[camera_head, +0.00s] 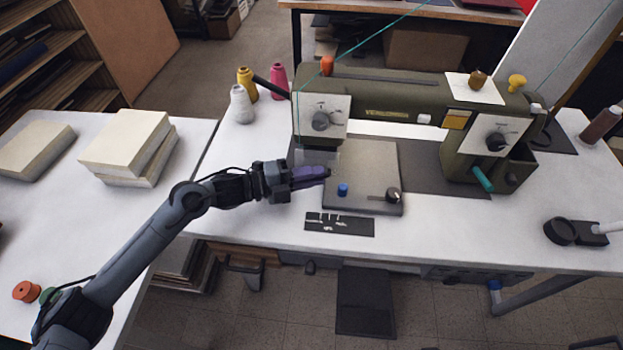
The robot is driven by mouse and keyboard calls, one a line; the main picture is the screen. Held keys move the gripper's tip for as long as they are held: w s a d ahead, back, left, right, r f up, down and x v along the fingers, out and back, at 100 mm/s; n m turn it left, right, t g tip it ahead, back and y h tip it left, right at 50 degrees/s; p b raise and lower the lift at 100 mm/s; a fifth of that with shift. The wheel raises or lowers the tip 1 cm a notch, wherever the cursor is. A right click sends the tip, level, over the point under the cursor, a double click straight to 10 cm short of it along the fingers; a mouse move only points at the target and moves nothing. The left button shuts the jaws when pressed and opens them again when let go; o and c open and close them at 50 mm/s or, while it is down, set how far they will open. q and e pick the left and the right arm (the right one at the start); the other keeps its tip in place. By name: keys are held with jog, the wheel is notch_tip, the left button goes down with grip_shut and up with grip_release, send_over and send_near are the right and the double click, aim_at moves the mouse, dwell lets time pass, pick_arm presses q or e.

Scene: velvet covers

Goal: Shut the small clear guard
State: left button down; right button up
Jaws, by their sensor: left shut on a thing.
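A green sewing machine (385,100) stands on the white table. Its head with a dark dial is at the left end, and a small clear guard (331,153) hangs below that head, near the needle area. My left gripper (324,172) comes in from the left, at the front left of the machine bed, right at the guard's lower edge. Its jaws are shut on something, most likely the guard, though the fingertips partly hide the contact. How far the guard is open is too small to tell. My right gripper is not in view.
The grey machine bed (365,160) carries a blue knob (342,189) and a dark knob (392,195). A black plate with needles (339,224) lies in front. Thread cones (241,104) stand behind left. Stacked cream blocks (125,143) lie left.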

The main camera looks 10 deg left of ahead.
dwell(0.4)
pick_arm(q)
jog(key=c, duration=1.2)
grip_release()
jog(key=p+v, duration=0.2)
jog(key=v, duration=0.7)
jog(key=shift+a, duration=0.2)
jog(key=shift+p+v, duration=0.35)
jog(key=shift+v, duration=0.4)
